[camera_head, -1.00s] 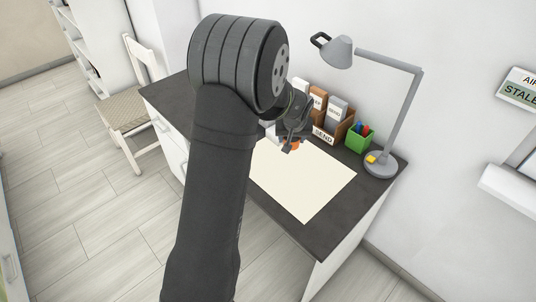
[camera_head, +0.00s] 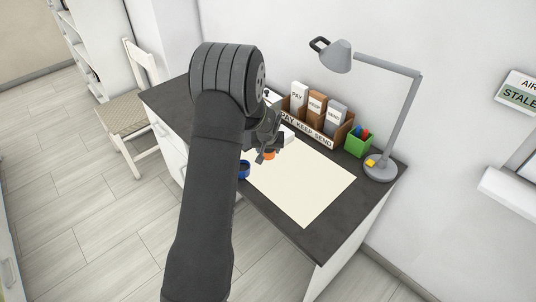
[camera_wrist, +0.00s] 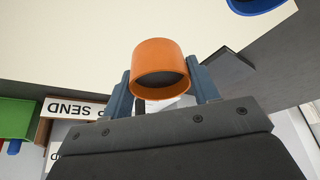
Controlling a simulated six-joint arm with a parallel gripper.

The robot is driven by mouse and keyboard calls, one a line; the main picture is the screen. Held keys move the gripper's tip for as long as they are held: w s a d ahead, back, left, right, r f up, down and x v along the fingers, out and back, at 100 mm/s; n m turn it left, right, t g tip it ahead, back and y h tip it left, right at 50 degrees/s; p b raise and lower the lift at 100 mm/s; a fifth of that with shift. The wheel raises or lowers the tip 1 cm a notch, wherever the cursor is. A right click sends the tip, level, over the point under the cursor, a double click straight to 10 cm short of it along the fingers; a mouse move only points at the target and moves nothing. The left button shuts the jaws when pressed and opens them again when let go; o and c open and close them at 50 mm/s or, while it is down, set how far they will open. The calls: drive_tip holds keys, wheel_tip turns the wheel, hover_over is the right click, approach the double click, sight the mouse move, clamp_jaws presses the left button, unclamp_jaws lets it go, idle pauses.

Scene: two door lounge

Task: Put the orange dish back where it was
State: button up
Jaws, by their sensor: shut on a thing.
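The orange dish (camera_wrist: 165,62) is a small round cup-like dish, held between the two blue-grey fingers of my gripper (camera_wrist: 165,88) in the wrist view. In the head view the orange dish (camera_head: 268,156) shows just below my gripper (camera_head: 264,150), over the left edge of the cream desk mat (camera_head: 305,187). My arm hides part of the desk behind it. I cannot tell whether the dish touches the surface.
A blue dish (camera_head: 244,169) sits left of the mat, partly behind my arm. A sorter labelled PAY KEEP SEND (camera_head: 308,133), a green pen cup (camera_head: 358,141) and a grey lamp (camera_head: 381,166) stand along the back. The mat's right part is clear.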

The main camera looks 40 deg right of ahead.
sight(268, 154)
drive_tip(key=shift+f, duration=1.35)
drive_tip(key=shift+f, duration=0.1)
drive_tip(key=o, duration=1.1)
drive_tip(key=shift+c, duration=0.2)
drive_tip(key=shift+s+r, duration=0.1)
drive_tip(key=shift+r, duration=0.25)
drive_tip(key=v, duration=1.1)
drive_tip(key=shift+a+r, duration=0.15)
drive_tip(key=shift+r, duration=0.05)
drive_tip(key=shift+f, duration=0.1)
